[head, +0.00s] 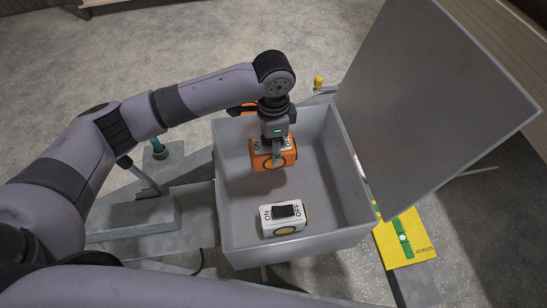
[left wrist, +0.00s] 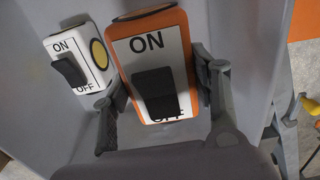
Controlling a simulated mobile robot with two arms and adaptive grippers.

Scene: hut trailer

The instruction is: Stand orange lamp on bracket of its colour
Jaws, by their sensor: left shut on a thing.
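The orange lamp (head: 264,160) is a boxy orange unit with a white ON/OFF face, a black switch and a yellow round lens. It is inside the open grey box, near its far wall. My left gripper (head: 277,156) reaches down into the box and is shut on the lamp. In the left wrist view the lamp (left wrist: 178,50) sits between the two fingers, ON/OFF face toward the camera. I cannot tell whether it touches the box floor. No orange bracket is clearly identifiable; an orange patch (head: 238,110) shows behind the box, partly hidden by my arm.
The grey box (head: 345,165) has a raised lid (head: 440,80) on its right. A white lamp (head: 284,217) lies in its near part. A yellow plate (head: 415,252) with a green strip lies right of the box. A yellow knob (head: 318,82) stands behind.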

